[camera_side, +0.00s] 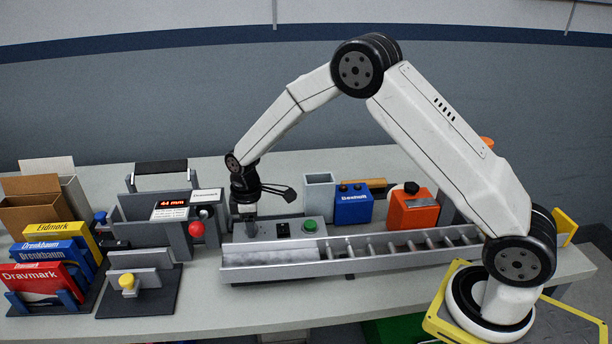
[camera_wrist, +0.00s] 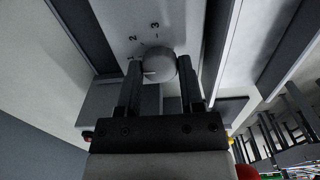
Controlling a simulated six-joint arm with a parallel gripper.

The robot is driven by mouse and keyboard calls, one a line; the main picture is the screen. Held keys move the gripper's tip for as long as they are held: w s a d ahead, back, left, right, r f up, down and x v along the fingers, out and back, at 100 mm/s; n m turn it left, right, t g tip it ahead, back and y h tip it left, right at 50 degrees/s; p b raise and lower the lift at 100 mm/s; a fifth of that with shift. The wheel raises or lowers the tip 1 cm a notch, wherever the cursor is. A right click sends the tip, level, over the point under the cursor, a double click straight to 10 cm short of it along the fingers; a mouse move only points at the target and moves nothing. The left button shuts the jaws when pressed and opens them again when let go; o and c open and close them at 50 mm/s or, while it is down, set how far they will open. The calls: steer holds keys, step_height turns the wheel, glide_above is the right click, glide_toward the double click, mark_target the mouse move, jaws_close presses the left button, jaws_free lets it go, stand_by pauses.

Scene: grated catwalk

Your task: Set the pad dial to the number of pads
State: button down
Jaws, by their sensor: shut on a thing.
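The pad dial (camera_wrist: 159,67) is a round grey knob on a pale panel in the wrist view. The numbers 2 and 3 are printed above it, and a small mark near the left finger may be a 1. A pale pointer line on the knob points left, below the 2. My gripper (camera_wrist: 158,80) has a finger on each side of the knob and is shut on it. In the side view my gripper (camera_side: 246,222) reaches down to the left end of the panel (camera_side: 268,246), hiding the dial. I cannot make out any pads to count.
A green button (camera_side: 310,226) is on the panel, behind a metal chute (camera_side: 300,268) and roller track (camera_side: 400,243). Labelled boxes (camera_side: 45,280) are far left; blue (camera_side: 353,205) and orange (camera_side: 413,212) units stand behind.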

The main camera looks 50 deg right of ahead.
steer(key=shift+m, duration=0.4)
steer(key=m, duration=0.8)
steer(key=shift+m, duration=0.4)
steer(key=m, duration=0.4)
steer(key=shift+w+m, duration=0.1)
steer(key=shift+m, duration=2.1)
steer(key=shift+c, duration=1.2)
jaws_free()
